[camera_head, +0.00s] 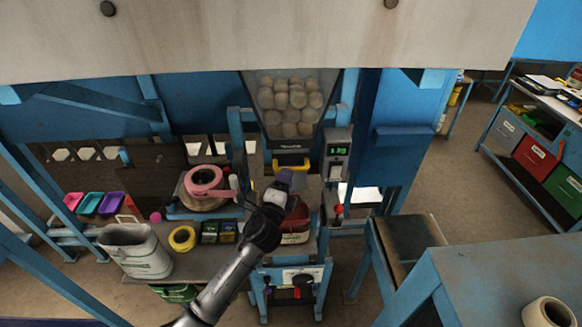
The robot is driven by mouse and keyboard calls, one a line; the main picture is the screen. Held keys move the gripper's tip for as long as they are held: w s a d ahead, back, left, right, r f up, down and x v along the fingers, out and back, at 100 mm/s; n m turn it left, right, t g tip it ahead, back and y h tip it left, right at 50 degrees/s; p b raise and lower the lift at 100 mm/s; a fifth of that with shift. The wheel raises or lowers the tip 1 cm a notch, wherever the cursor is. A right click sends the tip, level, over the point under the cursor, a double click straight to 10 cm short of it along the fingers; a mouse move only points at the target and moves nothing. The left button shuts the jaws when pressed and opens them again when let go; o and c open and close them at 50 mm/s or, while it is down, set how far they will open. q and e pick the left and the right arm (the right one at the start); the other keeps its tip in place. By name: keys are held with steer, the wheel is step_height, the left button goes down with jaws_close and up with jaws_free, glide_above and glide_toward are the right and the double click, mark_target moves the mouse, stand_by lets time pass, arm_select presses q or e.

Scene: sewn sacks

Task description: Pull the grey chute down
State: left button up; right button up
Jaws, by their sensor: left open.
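A hopper with a clear front (290,105) full of pale round items hangs at the centre. Below it is a grey chute mouth (291,153) with a yellow bar (291,167) across its front. My left arm reaches up from the bottom, and its open gripper (284,179) is just below and in front of the yellow bar, over the lower part of the chute. I cannot tell whether it touches the chute. The gripper and wrist hide part of the area beneath. My right gripper is not in view.
A control box with a green display (338,150) is right of the chute. A dark red sack or bin (295,222) stands beneath, partly behind my wrist. A blue table (500,275) is front right.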

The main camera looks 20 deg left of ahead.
arm_select(q)
steer(key=shift+w+r, duration=0.2)
steer(key=shift+w, duration=0.9)
steer(key=shift+w+r, duration=0.15)
steer(key=shift+w, duration=0.95)
jaws_close()
